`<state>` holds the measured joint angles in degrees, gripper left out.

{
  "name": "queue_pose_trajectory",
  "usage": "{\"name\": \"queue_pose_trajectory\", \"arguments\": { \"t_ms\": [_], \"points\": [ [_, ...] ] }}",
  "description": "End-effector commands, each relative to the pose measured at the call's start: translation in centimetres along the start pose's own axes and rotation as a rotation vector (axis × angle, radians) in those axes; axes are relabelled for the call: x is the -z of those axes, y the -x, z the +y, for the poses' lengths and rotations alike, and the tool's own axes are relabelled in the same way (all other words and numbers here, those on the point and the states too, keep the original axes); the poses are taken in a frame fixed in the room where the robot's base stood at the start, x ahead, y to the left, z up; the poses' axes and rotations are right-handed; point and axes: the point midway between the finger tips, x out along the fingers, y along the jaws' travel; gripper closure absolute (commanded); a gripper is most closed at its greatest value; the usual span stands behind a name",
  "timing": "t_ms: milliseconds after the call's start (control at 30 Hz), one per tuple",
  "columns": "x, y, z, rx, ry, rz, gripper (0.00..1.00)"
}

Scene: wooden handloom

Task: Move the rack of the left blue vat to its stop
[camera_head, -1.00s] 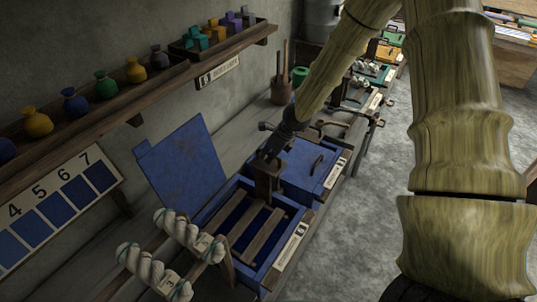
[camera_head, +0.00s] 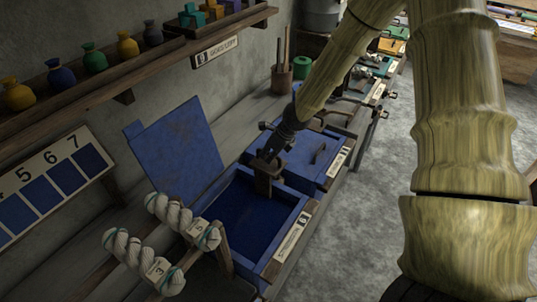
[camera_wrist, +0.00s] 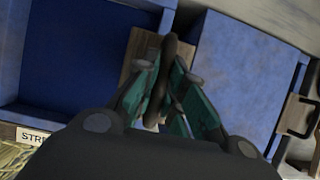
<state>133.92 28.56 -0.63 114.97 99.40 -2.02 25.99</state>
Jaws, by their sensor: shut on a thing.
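The left blue vat (camera_head: 296,208) stands open with its blue lid raised behind it. Its inside shows plain dark blue, with no rack slats visible. My gripper (camera_head: 268,160) is over the vat's far end, beside the neighbouring vat. It is shut on the dark handle of the rack; in the wrist view the handle (camera_wrist: 166,75) runs between the fingers. The rack's wooden end piece (camera_head: 263,184) shows below the gripper, and also behind the fingers in the wrist view (camera_wrist: 140,55). The rest of the rack is hidden.
A closed blue vat (camera_head: 318,155) with a handle adjoins the far end. White skeins (camera_head: 175,213) hang on wooden rods close to the near end. The raised lid (camera_head: 180,150) stands on the wall side. The floor on the right is clear.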

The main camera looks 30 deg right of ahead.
Motion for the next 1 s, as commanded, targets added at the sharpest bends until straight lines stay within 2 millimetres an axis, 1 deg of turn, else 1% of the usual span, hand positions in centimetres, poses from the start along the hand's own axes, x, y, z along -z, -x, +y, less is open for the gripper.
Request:
{"name": "queue_pose_trajectory", "arguments": {
  "t_ms": [33,1000],
  "points": [
    [0.4,-0.7,-0.1,0.001,0.000,0.001,1.00],
    [3.5,-7.0,-0.1,0.002,-0.001,0.002,1.00]
  ]
}}
